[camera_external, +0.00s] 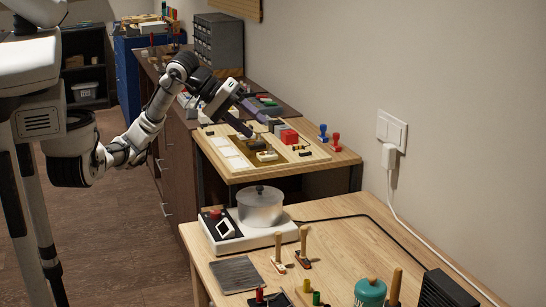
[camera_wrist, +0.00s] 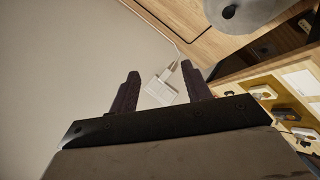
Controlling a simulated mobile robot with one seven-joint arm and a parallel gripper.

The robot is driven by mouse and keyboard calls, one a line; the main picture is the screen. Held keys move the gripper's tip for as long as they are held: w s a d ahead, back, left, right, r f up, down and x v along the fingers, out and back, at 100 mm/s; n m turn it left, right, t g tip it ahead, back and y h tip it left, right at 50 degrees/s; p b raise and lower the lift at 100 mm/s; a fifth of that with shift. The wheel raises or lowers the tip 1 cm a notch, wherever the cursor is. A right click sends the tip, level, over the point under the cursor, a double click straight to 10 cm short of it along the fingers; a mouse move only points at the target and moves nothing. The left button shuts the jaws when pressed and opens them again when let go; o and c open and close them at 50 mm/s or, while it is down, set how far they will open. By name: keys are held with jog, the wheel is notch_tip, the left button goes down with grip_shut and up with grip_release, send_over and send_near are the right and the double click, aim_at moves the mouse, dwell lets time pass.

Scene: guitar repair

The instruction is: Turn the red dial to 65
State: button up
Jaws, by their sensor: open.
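The red dial (camera_external: 214,213) is small and sits on the dark control panel of a white hot plate (camera_external: 239,243), at its left back corner. A small white display (camera_external: 224,228) is beside it, and its number is too small to read. A grey lidded pot (camera_external: 260,205) stands on the hot plate. My gripper (camera_external: 247,131) is above the wooden parts tray, behind the hot plate and well apart from the dial. In the wrist view its two dark fingers (camera_wrist: 163,76) are spread with nothing between them. The dial is not visible there; a grey round shape (camera_wrist: 238,14), likely the pot, is at the top.
The parts tray (camera_external: 215,160) holds several small parts under my gripper. Two stamps, blue (camera_external: 323,132) and red (camera_external: 336,141), stand beside it. Wooden-handled tools (camera_external: 304,246) stand in front of the hot plate. A wall plug (camera_external: 389,154) and its cord are at the right.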

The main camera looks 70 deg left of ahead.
notch_tip(320, 180, down, 5)
jog(key=s+a+n+g+y, duration=0.2)
jog(key=s+g, duration=0.1)
jog(key=g, duration=0.1)
jog(key=n+g+y+p, duration=0.1)
jog(key=n+g+y, duration=0.1)
jog(key=g, duration=0.2)
send_near(215, 211)
jog(key=f, duration=0.2)
jog(key=f+b, duration=0.1)
jog(key=f, duration=0.2)
jog(key=d+f, duration=0.1)
jog(key=f, duration=0.2)
jog(key=shift+w+f, duration=0.2)
jog(key=shift+w, duration=0.05)
jog(key=c, duration=1)
